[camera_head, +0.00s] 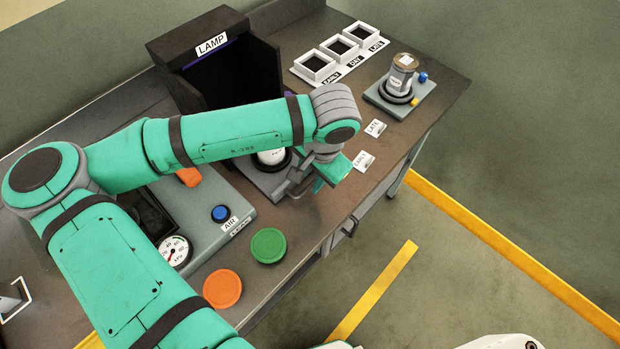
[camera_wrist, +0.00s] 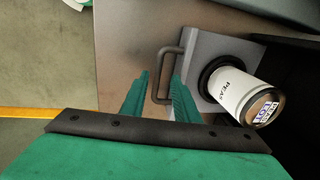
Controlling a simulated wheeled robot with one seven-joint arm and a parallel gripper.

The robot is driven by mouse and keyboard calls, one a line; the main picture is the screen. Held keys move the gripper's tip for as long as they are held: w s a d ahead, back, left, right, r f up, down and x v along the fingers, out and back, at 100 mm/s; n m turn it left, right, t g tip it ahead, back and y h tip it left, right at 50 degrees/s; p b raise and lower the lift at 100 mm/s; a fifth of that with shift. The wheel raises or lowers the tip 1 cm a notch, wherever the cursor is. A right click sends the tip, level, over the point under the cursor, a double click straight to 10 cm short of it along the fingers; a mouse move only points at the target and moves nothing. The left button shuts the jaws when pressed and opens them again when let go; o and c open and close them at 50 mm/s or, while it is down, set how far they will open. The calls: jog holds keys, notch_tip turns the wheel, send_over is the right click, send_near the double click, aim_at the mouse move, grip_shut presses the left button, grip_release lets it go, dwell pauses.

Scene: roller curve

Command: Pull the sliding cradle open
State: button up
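The sliding cradle (camera_wrist: 200,50) is a grey plate with a black ring. It stands at the mouth of the black lamp box (camera_head: 190,50). A white can labelled PEAS (camera_wrist: 238,92) sits in the ring; its side also shows under my arm in the head view (camera_head: 271,157). A dark bracket handle (camera_wrist: 156,78) sticks out from the cradle's front. My gripper (camera_wrist: 157,97) is open, with one green finger on each side of the handle's bar and gaps showing. In the head view my gripper (camera_head: 318,181) is at the cradle's front, and my wrist partly hides the handle.
A pad with another can (camera_head: 402,73) and three white square frames (camera_head: 340,53) are at the back right. EARLY and LATE cards lie near the bench edge. A gauge unit (camera_head: 176,250), a green disc (camera_head: 268,245) and an orange disc (camera_head: 222,288) are nearer. Floor beyond the edge is clear.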

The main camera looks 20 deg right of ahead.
notch_tip(320, 180, up, 10)
jog(key=s, duration=0.1)
jog(key=shift+s+d+f, duration=0.25)
jog(key=shift+d, duration=0.15)
dwell(0.4)
